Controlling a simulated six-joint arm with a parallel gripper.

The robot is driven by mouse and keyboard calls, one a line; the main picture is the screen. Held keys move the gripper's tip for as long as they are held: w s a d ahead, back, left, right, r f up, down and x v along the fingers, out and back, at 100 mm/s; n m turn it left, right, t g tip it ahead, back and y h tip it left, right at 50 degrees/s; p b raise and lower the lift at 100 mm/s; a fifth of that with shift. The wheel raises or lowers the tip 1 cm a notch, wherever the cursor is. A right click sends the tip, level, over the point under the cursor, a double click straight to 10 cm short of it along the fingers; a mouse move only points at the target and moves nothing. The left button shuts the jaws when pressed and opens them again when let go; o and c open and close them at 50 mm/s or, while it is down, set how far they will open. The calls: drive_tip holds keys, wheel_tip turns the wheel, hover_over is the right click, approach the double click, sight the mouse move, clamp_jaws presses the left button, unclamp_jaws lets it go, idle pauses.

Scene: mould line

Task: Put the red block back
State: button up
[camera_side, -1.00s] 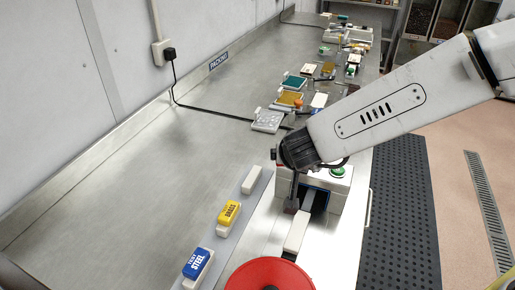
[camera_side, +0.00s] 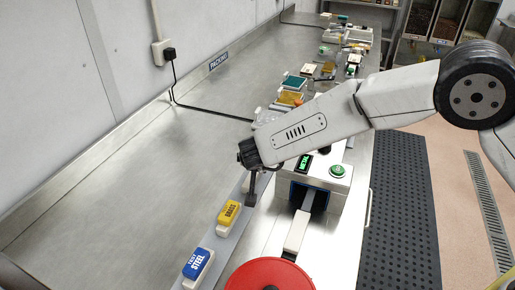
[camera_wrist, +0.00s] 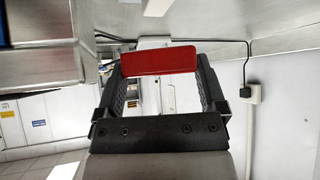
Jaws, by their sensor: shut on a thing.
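The red block (camera_wrist: 158,60) sits crosswise between the two fingers of my gripper (camera_wrist: 160,85) in the wrist view. My gripper is shut on it. In the side view my gripper (camera_side: 251,197) points down over the far end of a grey strip (camera_side: 233,214). The red block cannot be made out there. The strip carries a yellow BRASS block (camera_side: 229,213) and a blue STEEL block (camera_side: 198,264), each on a white base. The bare white base at the strip's far end is hidden behind my gripper now. I cannot tell whether the block touches it.
A white machine (camera_side: 325,182) with a lit green display and green button stands right of my gripper. Several small items lie farther back. The steel table (camera_side: 120,200) is clear at left.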

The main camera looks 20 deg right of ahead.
drive_tip(key=shift+w+a+f, duration=0.15)
drive_tip(key=shift+w+f, duration=0.25)
drive_tip(key=shift+f, duration=0.05)
drive_tip(key=shift+w+a+f, duration=0.1)
drive_tip(key=shift+w+f, duration=0.15)
drive_tip(key=shift+f, duration=1.6)
drive_tip(key=shift+f, duration=0.1)
drive_tip(key=o, duration=1)
drive_tip(key=shift+o, duration=0.2)
